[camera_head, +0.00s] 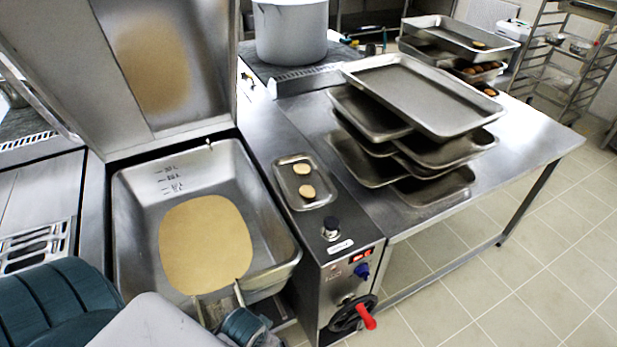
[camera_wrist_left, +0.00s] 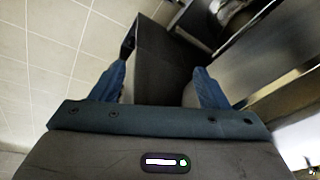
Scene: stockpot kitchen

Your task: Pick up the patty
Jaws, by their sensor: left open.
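Two small tan patties lie on a small steel tray (camera_head: 282,190) on the counter right of the big pan. The far patty (camera_head: 301,168) and the near patty (camera_head: 306,191) lie apart from each other. My left gripper (camera_head: 218,293) is at the front edge of the pan, left of and nearer than the small tray. In the left wrist view its two blue fingers (camera_wrist_left: 155,85) are spread with nothing held between them. No patty shows in that view. My right gripper is not in view.
The open steel pan (camera_head: 268,208) holds a flat tan patch (camera_head: 205,245), its lid raised behind. Stacked trays (camera_head: 425,95) stand right of the small tray, and a large pot (camera_head: 290,32) stands behind. A black knob (camera_head: 331,227) and a red-handled wheel (camera_head: 352,313) are in front.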

